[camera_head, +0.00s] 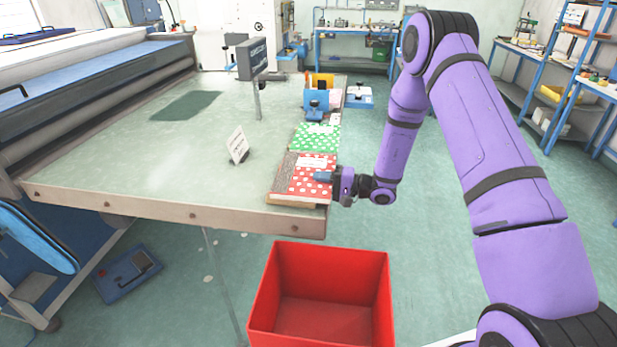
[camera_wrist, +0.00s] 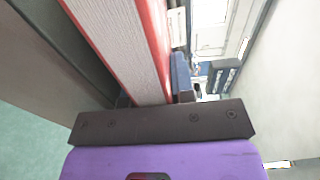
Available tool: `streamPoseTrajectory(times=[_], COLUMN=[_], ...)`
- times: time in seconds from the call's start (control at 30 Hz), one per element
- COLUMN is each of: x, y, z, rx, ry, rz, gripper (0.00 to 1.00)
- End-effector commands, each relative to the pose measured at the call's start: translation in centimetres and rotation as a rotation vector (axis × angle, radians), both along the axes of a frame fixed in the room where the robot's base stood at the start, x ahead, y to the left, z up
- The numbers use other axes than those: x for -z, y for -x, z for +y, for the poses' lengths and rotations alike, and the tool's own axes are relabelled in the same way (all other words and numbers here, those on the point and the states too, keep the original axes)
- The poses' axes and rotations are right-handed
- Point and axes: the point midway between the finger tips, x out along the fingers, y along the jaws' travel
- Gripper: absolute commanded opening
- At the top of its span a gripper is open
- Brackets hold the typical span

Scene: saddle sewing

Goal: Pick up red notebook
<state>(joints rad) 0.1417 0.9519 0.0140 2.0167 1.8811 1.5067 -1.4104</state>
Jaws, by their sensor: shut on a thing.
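The red notebook (camera_head: 308,178) has white polka dots, a white label and a dark spine strip. It lies at the near right corner of the table (camera_head: 150,190), with its front page edge facing the head camera. My gripper (camera_head: 324,177) is at its right side, shut on it. In the wrist view the notebook (camera_wrist: 138,45) shows as a pale page block with red cover edges, running up between the fingers. I cannot tell whether it is lifted off the surface.
A green polka-dot notebook (camera_head: 316,137) lies just behind the red one. A blue organiser (camera_head: 317,95) stands farther back. A small white card (camera_head: 238,146) stands on the table to the left. A red bin (camera_head: 322,295) stands on the floor before the table.

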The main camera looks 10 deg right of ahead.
Motion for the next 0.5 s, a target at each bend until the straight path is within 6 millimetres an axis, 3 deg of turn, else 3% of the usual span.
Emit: streamPoseTrajectory(times=[0.23, 0.5], x=[-0.7, -3.8], y=[0.0, 0.3], z=[0.0, 0.0], rx=[0.0, 0.001], ry=[-0.001, 0.0], rz=[-0.003, -0.001], gripper=[0.0, 0.0])
